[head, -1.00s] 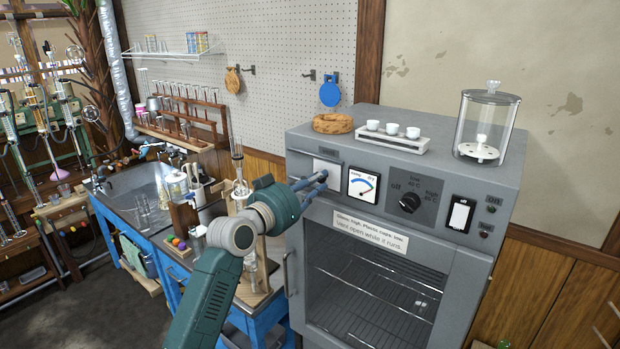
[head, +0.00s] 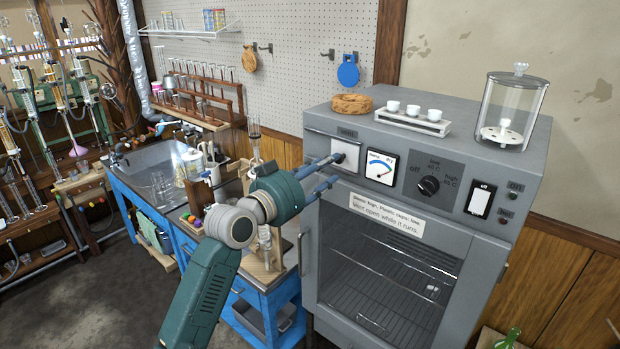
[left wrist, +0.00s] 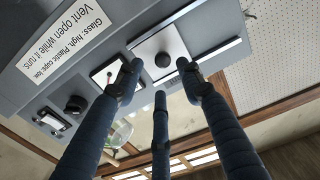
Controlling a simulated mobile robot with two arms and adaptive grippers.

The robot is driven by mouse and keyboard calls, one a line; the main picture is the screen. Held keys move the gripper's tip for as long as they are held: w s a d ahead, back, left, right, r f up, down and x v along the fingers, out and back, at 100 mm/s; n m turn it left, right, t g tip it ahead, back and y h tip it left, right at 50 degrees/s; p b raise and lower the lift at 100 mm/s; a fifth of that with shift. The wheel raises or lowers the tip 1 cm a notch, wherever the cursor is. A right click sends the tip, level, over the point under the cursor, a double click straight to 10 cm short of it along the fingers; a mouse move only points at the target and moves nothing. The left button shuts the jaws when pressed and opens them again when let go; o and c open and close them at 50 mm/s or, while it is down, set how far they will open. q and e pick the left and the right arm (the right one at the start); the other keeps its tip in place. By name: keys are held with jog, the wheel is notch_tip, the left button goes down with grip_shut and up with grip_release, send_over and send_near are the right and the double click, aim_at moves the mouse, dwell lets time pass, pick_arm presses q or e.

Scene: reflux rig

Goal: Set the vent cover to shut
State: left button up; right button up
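The vent cover (head: 350,147) is a small pale square plate at the upper left of the grey oven's front. In the left wrist view the cover (left wrist: 150,45) shows a round black knob (left wrist: 163,60) in its middle and sits by a grey rail. My left gripper (head: 335,170) is in front of the cover, its fingers pointing at the panel. In the left wrist view its three dark blue fingers (left wrist: 160,82) are spread and empty, with the knob just beyond the gap between the tips. Contact cannot be told. My right gripper is out of view.
Beside the cover are a dial gauge (head: 380,166), a black rotary knob (head: 428,186) and a white rocker switch (head: 480,201). The oven door (head: 385,275) is below, closed. A cork ring (head: 352,104), a cup rack (head: 412,122) and a glass jar (head: 510,110) stand on top.

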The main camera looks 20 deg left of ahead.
pick_arm(q)
jog(key=v, duration=0.7)
jog(key=shift+s, duration=0.3)
jog(key=shift+r, duration=0.1)
jog(key=s+a+f+n+g+y+b, duration=0.1)
jog(key=a+f+n+g+y, duration=0.15)
jog(key=f, duration=1.75)
jog(key=a+f+n+g+y+b, duration=0.1)
jog(key=a+f+g+y, duration=0.15)
jog(key=f, duration=1.65)
jog(key=s+f+g+b, duration=0.1)
jog(key=s+f+g, duration=0.1)
jog(key=s+f, duration=0.5)
jog(key=s+f+g, duration=0.1)
jog(key=s+f, duration=0.1)
jog(key=f, duration=0.8)
jog(key=s+d+f+g+y+b, duration=0.1)
jog(key=s+f+g, duration=0.2)
jog(key=s+f, duration=1.05)
jog(key=s+d+f+g+b, duration=0.1)
jog(key=s+f+g, duration=0.1)
jog(key=s+f, duration=1.1)
jog(key=s+d+f+m+g, duration=0.2)
jog(key=s+g, duration=0.1)
jog(key=s, duration=1.7)
jog(key=shift+f, duration=0.15)
